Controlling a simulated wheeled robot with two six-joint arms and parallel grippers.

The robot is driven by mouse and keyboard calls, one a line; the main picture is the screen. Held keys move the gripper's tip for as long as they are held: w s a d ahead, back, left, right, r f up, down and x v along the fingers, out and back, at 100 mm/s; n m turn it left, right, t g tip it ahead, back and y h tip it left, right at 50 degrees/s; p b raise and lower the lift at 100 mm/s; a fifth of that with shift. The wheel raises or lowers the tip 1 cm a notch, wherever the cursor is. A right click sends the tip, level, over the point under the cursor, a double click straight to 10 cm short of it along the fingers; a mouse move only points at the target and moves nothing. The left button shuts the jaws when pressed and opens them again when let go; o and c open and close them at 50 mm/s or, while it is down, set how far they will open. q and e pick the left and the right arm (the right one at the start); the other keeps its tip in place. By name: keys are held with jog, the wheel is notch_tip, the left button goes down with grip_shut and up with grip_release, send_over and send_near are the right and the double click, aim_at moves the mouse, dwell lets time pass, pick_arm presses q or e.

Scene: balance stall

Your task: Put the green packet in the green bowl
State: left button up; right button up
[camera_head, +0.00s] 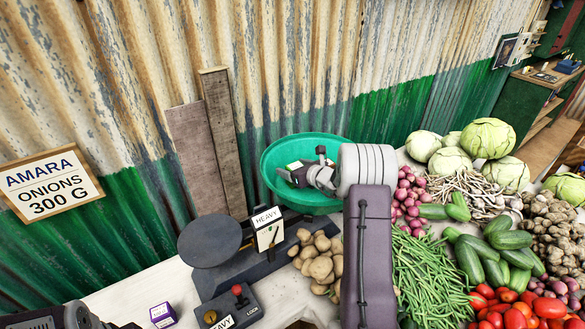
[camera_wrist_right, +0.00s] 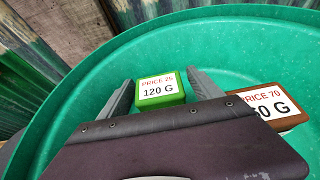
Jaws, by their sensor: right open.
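The green bowl (camera_head: 322,147) stands at the back against the wall, left of the cabbages. My right gripper (camera_head: 288,172) reaches into it from the right. In the right wrist view the green packet (camera_wrist_right: 160,90), labelled 120 G, is inside the bowl (camera_wrist_right: 230,40), between the two open fingers (camera_wrist_right: 158,88). A gap shows beside the packet, and its lower part is hidden by the gripper body. A small part of it shows in the head view (camera_head: 293,165). My left gripper (camera_head: 125,326) is barely visible at the bottom left edge; its jaws cannot be made out.
A brown packet (camera_wrist_right: 268,98) is also in the bowl, right of the gripper. A balance with a dark round pan (camera_head: 210,240) stands left of the bowl, with a purple packet (camera_head: 162,315) in front. Potatoes (camera_head: 318,260) and other vegetables fill the right side.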

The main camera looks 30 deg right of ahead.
jog(key=b+v, duration=0.1)
jog(key=v, duration=0.6)
jog(key=shift+s, duration=0.1)
